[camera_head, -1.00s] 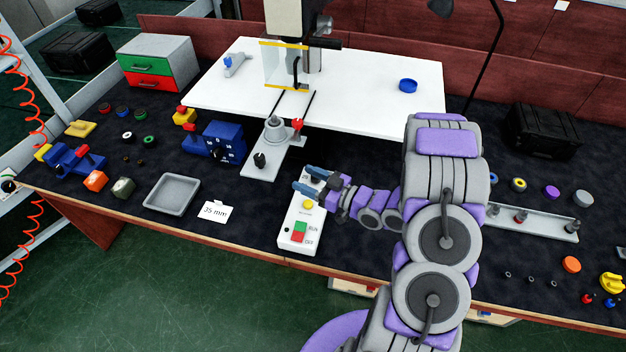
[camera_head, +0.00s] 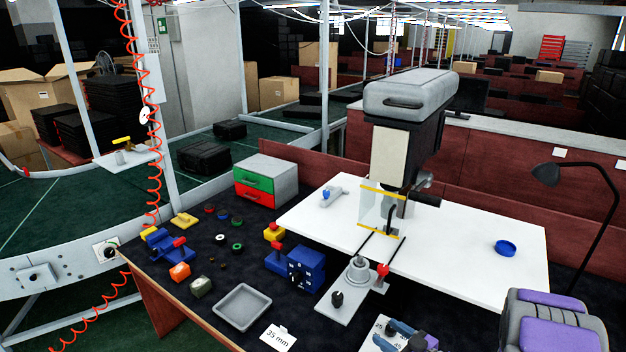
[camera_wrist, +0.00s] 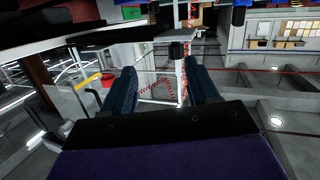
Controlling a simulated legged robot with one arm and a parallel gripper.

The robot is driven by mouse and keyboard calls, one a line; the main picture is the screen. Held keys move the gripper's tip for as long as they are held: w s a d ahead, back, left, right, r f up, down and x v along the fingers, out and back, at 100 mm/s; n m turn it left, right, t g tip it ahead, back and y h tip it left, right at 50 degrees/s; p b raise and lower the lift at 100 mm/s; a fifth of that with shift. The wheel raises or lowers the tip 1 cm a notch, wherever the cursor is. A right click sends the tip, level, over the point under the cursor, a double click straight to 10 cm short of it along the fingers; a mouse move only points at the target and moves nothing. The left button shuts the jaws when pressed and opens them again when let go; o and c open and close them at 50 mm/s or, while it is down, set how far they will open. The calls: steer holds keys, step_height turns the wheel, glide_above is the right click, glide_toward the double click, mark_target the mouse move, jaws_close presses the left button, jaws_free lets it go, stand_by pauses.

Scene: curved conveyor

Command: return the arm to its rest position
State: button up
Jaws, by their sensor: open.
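My gripper (camera_head: 393,335) shows at the bottom edge of the head view, with blue-grey fingers. It is over or beside the top end of a white control box (camera_head: 379,322); I cannot tell whether they touch. In the wrist view the two dark fingers (camera_wrist: 162,90) stand wide apart with nothing between them. My purple and grey arm link fills the lower right corner of the head view. The rest of my arm is cut off below the frame.
Left of the gripper are a metal fixture (camera_head: 345,303), a grey tray (camera_head: 241,309), a "35 mm" card (camera_head: 279,338) and a blue block (camera_head: 306,267). A black lamp (camera_head: 570,178) stands right.

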steer(key=w+d+r+m+g+h, duration=0.1)
steer(key=w+d+r+g+h, duration=0.15)
steer(key=d+h, duration=0.6)
steer(key=s+d+r+m+g+h, duration=0.1)
steer(key=s+r+m+g+h, duration=0.35)
steer(key=s+r, duration=0.3)
steer(key=s+a+r+m+g+y, duration=0.1)
steer(key=s+a+r+g, duration=0.1)
steer(key=s+a, duration=0.4)
steer(key=s+a+r+g+y, duration=0.1)
steer(key=s+a, duration=0.5)
steer(key=s, duration=0.8)
steer(key=s+a+r+m+g+y, duration=0.1)
steer(key=s+a+r+g, duration=0.2)
steer(key=s, duration=0.7)
steer(key=a+g, duration=0.1)
steer(key=a, duration=0.1)
steer(key=shift+s+a+r+m+g, duration=0.2)
steer(key=shift+a+r+m+g, duration=0.05)
steer(key=shift+a+m+g, duration=0.15)
